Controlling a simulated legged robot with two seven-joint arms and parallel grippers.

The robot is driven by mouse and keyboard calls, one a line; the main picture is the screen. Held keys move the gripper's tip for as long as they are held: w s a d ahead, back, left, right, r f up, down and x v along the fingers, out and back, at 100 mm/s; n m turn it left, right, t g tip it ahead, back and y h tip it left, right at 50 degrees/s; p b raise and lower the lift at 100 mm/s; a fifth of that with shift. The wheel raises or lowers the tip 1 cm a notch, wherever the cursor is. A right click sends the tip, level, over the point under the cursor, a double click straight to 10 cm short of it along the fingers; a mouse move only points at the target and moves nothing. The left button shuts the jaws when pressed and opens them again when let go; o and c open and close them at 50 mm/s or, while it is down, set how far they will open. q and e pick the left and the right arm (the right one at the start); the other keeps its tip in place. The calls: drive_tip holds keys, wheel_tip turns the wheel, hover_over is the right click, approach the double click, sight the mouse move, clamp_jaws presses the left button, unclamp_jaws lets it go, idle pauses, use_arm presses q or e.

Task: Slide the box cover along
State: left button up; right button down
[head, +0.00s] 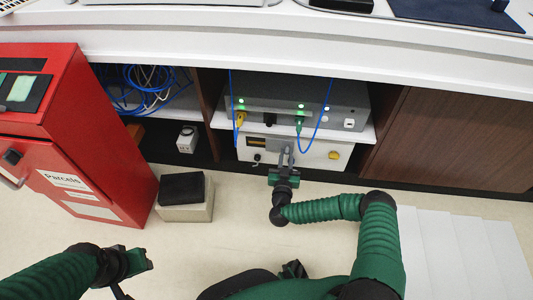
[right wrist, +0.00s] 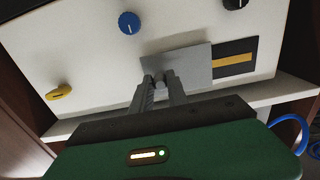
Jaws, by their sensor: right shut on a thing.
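The box (head: 310,151) is a white-fronted unit on the low shelf, also filling the top of the right wrist view (right wrist: 90,50). Its cover is a flat grey plate (right wrist: 193,62) with a small grey peg, beside a dark slot (right wrist: 235,60) with a yellow bar inside. The cover hides part of the slot; the slot's other end is open. My right gripper (right wrist: 158,82) is shut on the cover's peg; in the head view it reaches the box front. My left gripper (head: 125,272) is low at the left, away from the box; its jaws are unclear.
Blue (right wrist: 129,22), yellow (right wrist: 60,92) and black (right wrist: 234,3) knobs sit around the cover. A grey device (head: 300,100) with lights and cables stands on the shelf above. A red parcels cabinet (head: 75,150) and a beige box (head: 186,212) stand left. Floor in front is open.

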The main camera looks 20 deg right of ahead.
drive_tip(key=w+a, duration=0.4)
drive_tip(key=a, duration=0.3)
drive_tip(key=shift+w+a, duration=0.25)
drive_tip(key=shift+w, duration=0.05)
drive_tip(key=c, duration=1.2)
unclamp_jaws()
